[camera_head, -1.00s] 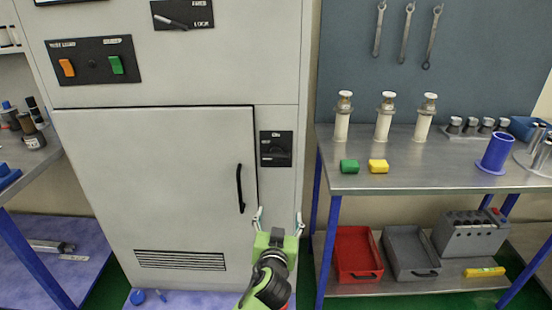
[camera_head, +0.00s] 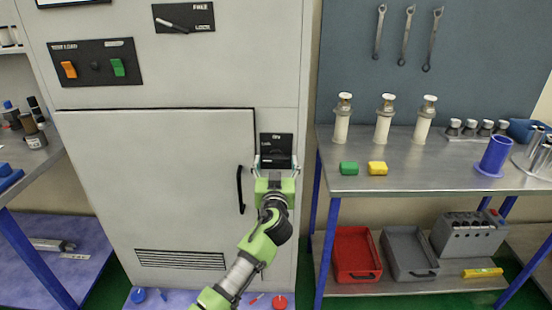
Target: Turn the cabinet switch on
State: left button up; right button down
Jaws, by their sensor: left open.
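The cabinet (camera_head: 150,190) is large and light grey, with a closed door and a black vertical handle (camera_head: 240,190). Its switch (camera_head: 276,148) is a dark panel with small white lettering, right of the door near the handle. My left gripper (camera_head: 275,162) is at the lower part of this switch panel, its two fingers apart on either side of it. The gripper hides the panel's lower part and the knob, so I cannot tell the knob's position or whether the fingers touch it. My right gripper is not in view.
Above the door are a panel with orange and green buttons (camera_head: 95,64) and a lever panel (camera_head: 184,18). A metal table (camera_head: 430,180) stands right of the cabinet, with white-bodied cylinders, green and yellow blocks. A red bin (camera_head: 355,254) sits below.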

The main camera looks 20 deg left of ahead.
pick_arm(q)
jog(key=shift+x, duration=1.05)
jog(key=c, duration=0.8)
jog(key=shift+c, duration=0.2)
